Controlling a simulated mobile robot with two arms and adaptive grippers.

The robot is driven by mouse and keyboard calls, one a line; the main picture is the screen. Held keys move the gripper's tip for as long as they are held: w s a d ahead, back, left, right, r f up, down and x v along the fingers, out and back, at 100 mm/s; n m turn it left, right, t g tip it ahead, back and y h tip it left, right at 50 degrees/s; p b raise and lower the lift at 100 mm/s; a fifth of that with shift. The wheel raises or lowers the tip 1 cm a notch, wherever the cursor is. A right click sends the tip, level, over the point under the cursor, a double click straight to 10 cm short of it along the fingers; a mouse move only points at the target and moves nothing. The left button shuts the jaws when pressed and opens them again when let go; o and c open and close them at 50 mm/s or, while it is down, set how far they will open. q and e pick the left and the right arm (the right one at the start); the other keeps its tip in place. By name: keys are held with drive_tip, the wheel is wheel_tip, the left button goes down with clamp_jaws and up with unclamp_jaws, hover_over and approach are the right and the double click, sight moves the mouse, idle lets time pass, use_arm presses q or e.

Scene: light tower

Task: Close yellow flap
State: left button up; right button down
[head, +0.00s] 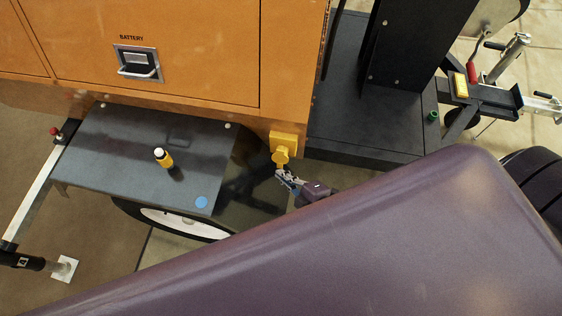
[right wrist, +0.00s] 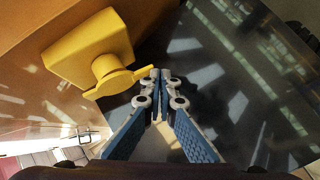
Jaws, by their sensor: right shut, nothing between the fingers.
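The yellow flap (head: 281,157) is on a yellow socket box (head: 284,138) at the lower right corner of the orange cabinet. In the right wrist view the flap (right wrist: 117,80) shows as a round boss with a flat tab reaching right, in front of the box (right wrist: 85,48). My right gripper (head: 279,173) is just below the flap, shut and empty. In the right wrist view its fingertips (right wrist: 160,76) meet at the right end of the tab; I cannot tell if they touch it. My left gripper is not in view.
The orange cabinet (head: 190,60) with a battery latch (head: 138,64) fills the upper left. A dark platform (head: 365,120) lies to the right.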

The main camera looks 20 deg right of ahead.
drive_tip(key=shift+w+d+f, duration=0.25)
drive_tip(key=shift+w+d, duration=0.05)
drive_tip(key=shift+w, duration=0.15)
idle(0.4)
